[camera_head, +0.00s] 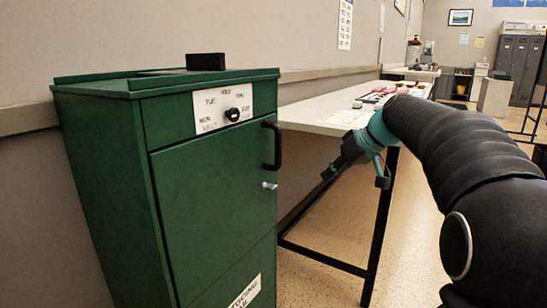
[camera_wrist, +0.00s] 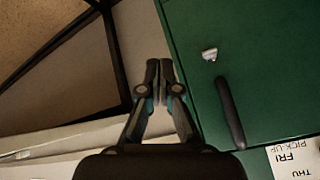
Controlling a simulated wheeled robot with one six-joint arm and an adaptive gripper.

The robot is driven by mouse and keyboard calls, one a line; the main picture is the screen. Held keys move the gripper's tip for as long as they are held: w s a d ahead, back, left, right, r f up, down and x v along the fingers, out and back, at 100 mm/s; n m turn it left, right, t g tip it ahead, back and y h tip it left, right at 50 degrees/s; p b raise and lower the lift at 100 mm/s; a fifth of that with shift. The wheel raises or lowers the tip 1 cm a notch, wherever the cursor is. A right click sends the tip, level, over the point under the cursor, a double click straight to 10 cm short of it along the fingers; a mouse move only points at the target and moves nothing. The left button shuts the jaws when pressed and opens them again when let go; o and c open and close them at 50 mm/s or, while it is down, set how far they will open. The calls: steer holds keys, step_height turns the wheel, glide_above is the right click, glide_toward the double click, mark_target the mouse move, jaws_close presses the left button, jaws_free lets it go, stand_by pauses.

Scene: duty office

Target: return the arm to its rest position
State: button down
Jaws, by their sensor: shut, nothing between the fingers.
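My arm reaches in from the right side of the head view. My gripper (camera_head: 329,174) hangs in front of the white table, to the right of the green cabinet (camera_head: 205,185), apart from its black handle. In the wrist view my gripper (camera_wrist: 158,66) has its fingertips together with nothing between them. The cabinet door (camera_wrist: 240,60) lies to the right of the fingers there, with its handle (camera_wrist: 230,113) and a small silver knob (camera_wrist: 210,54) showing. The cabinet door is closed.
A long white table (camera_head: 318,113) with black legs and small items on top runs behind my gripper. A dial (camera_head: 232,115) with day labels is on the cabinet front, and a black block (camera_head: 206,61) is on its top. Speckled floor (camera_head: 320,275) is clear below.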

steer(key=s+d+f+m+g+h+p, duration=0.1)
steer(key=s+f+m+h, duration=0.15)
steer(key=s+f, duration=0.45)
steer(key=s+d+f+m+h+p, duration=0.15)
steer(key=s+m, duration=0.25)
steer(key=s, duration=0.6)
steer(key=s+a+t+h+p, duration=0.1)
steer(key=s+a+h+p, duration=0.1)
steer(key=s, duration=1.5)
steer(key=shift+f+t+p, duration=0.3)
steer(key=shift+p, duration=0.35)
steer(key=shift+n, duration=0.25)
